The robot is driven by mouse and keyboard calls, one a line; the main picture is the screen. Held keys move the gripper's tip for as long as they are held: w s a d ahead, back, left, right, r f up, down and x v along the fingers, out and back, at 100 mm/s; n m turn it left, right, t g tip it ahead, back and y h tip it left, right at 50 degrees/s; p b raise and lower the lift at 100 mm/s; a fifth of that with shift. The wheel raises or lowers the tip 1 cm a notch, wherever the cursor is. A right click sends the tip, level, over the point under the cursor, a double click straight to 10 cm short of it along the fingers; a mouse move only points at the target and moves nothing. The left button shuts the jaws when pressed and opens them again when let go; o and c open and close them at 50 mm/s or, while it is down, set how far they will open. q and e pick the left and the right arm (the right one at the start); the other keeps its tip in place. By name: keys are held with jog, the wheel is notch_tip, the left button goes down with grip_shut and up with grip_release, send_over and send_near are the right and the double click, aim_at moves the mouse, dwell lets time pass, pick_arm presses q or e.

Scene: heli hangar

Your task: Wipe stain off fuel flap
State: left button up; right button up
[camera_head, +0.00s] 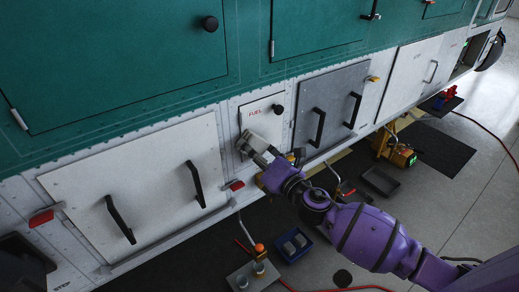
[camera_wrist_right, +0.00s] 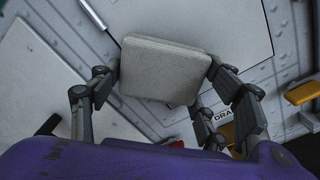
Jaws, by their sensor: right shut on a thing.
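The fuel flap (camera_head: 262,114) is a small white panel with red FUEL lettering and a black round knob, low on the green and white helicopter side. It also shows as a pale panel in the right wrist view (camera_wrist_right: 238,35). My right gripper (camera_head: 253,148) is at the flap's lower left corner. It is shut on a light grey woven pad (camera_wrist_right: 163,70), with fingers on both sides of it. The pad's face lies close to the panel; I cannot tell if it touches. I see no stain; the pad and gripper hide part of the flap. My left gripper is not in view.
A large white panel (camera_head: 142,190) with two black handles is left of the flap. A grey panel (camera_head: 333,98) with black handles is right of it. A blue tray (camera_head: 293,245), a black tray (camera_head: 380,181) and a yellow-black device (camera_head: 400,155) are on the floor below.

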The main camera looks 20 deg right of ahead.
jog(key=shift+s+a+r, duration=0.1)
jog(key=shift+a+r, duration=0.05)
jog(key=shift+a, duration=0.05)
jog(key=shift+v, duration=2.8)
jog(key=shift+d, duration=0.1)
jog(key=shift+v, duration=1.5)
